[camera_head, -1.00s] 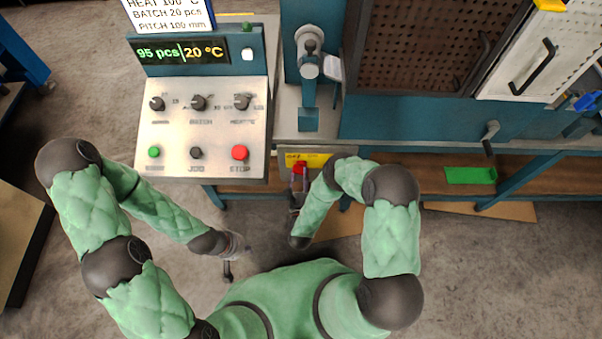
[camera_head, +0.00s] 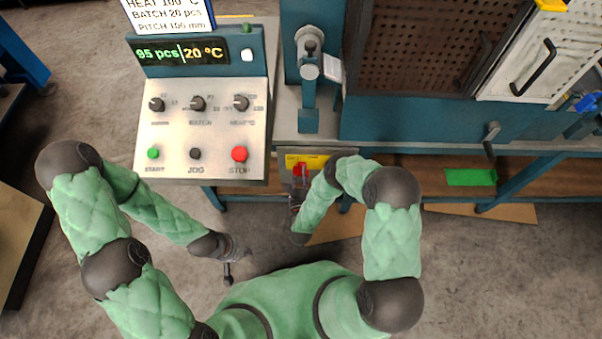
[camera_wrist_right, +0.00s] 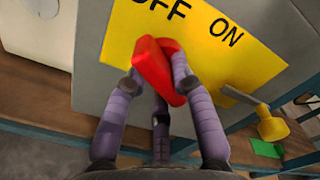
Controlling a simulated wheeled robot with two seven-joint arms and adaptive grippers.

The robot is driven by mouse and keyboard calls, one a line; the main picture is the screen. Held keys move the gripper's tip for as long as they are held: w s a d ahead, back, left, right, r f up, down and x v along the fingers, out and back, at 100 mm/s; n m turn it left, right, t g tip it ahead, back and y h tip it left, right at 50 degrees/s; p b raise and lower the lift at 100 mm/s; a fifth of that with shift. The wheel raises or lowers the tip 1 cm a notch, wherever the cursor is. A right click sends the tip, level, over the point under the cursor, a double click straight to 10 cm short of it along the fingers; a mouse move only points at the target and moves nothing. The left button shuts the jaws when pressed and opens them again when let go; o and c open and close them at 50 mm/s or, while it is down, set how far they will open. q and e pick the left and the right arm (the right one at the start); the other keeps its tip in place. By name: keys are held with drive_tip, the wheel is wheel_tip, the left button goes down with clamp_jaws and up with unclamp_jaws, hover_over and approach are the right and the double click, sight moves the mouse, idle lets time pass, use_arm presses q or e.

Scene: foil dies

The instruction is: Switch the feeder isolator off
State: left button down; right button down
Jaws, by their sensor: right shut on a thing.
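The feeder isolator is a grey box with a yellow plate (camera_wrist_right: 225,45) marked OFF and ON and a red handle (camera_wrist_right: 155,70). In the head view, its yellow plate (camera_head: 318,161) and red handle (camera_head: 300,170) show below the bench front, partly covered by my right arm. My right gripper (camera_wrist_right: 155,82) is shut on the red handle, with its purple fingers around it. The handle lies slanted in the wrist view; which label it points to is hard to tell. My left gripper (camera_head: 230,268) hangs low, apart from everything; its fingers are too small to read.
The control panel (camera_head: 205,125) with knobs and START, JOG and STOP buttons is left of the isolator. A small press (camera_head: 308,85) stands above it. A green sheet (camera_head: 470,177) lies on the lower shelf.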

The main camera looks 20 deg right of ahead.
drive_tip(key=shift+n, duration=0.3)
drive_tip(key=shift+s+d+f+n+b, duration=0.1)
drive_tip(key=shift+n+b, duration=0.2)
drive_tip(key=shift+n, duration=2.4)
drive_tip(key=c, duration=1)
unclamp_jaws()
drive_tip(key=shift+c, duration=0.2)
drive_tip(key=v, duration=1.2)
